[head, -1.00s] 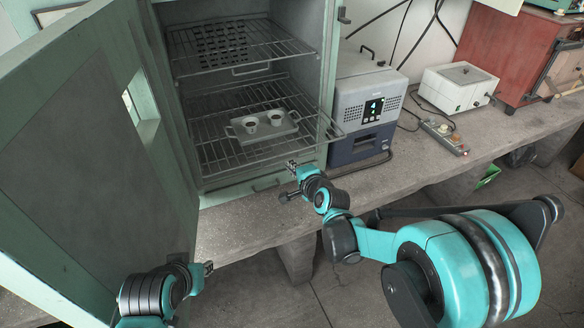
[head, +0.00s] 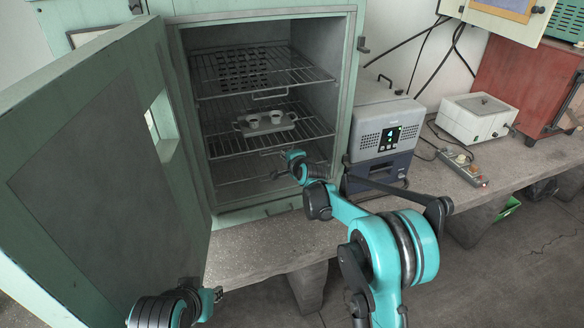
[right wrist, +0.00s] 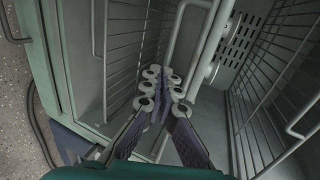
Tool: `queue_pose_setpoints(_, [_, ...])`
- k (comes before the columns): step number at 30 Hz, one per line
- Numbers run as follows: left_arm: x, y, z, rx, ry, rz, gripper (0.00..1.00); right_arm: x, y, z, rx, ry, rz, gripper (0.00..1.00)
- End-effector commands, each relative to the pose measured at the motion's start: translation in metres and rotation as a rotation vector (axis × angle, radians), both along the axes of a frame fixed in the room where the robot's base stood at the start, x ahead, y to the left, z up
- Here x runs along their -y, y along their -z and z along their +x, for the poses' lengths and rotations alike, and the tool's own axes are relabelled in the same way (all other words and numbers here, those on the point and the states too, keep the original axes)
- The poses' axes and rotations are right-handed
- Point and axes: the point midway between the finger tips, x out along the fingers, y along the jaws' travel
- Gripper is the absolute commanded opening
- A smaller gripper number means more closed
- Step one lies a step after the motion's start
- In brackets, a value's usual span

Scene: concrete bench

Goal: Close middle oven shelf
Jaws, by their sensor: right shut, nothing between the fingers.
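The oven (head: 352,70) stands open, with wire shelves inside. The middle oven shelf (head: 225,146) carries a small tray (head: 243,129) with two pale cups (head: 276,117); its front edge appears to lie inside the oven opening. My right gripper (head: 279,174) is shut and empty, just below the shelf's front edge near the opening's right side. In the right wrist view its closed fingertips (right wrist: 166,86) are beside a pale bent bar (right wrist: 190,40); contact cannot be told. My left gripper (head: 214,294) is low at the left, its jaws too small to read.
The open green oven door (head: 85,190) fills the left, near my left arm. A grey-blue device (head: 385,135) stands right of the oven, close to my right arm. The bench front (head: 250,255) is bare.

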Motion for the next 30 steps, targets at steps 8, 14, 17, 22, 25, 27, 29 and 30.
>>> queue_pose_setpoints(8, [0.000, -0.002, 0.000, 0.000, 0.000, 0.000, 0.26, -0.012, 0.000, 0.037, 0.000, 0.000, 0.000, 0.00])
queue_pose_setpoints(14, [0.000, -0.003, 0.000, 0.000, 0.000, 0.000, 0.26, -0.015, 0.000, 0.046, 0.000, 0.000, 0.000, 0.00])
queue_pose_setpoints(17, [0.000, -0.003, 0.000, 0.000, 0.000, 0.000, 0.26, -0.015, 0.000, 0.047, 0.000, 0.000, 0.000, 0.00])
queue_pose_setpoints(22, [0.000, -0.003, 0.000, 0.000, 0.000, 0.000, 0.26, -0.015, 0.000, 0.047, 0.000, 0.000, 0.000, 0.00])
queue_pose_setpoints(25, [0.000, -0.003, 0.000, 0.000, 0.000, 0.000, 0.26, -0.015, 0.000, 0.046, 0.000, 0.000, 0.000, 0.00])
queue_pose_setpoints(27, [0.000, -0.003, 0.000, 0.000, 0.000, 0.000, 0.26, -0.015, 0.000, 0.046, 0.000, 0.000, 0.000, 0.00])
queue_pose_setpoints(29, [0.000, -0.002, 0.000, 0.000, 0.000, 0.000, 0.26, -0.014, 0.001, 0.046, 0.000, 0.000, 0.000, 0.00])
queue_pose_setpoints(30, [0.000, -0.001, 0.000, 0.000, 0.000, 0.000, 0.26, -0.013, 0.002, 0.044, 0.000, 0.000, 0.000, 0.00])
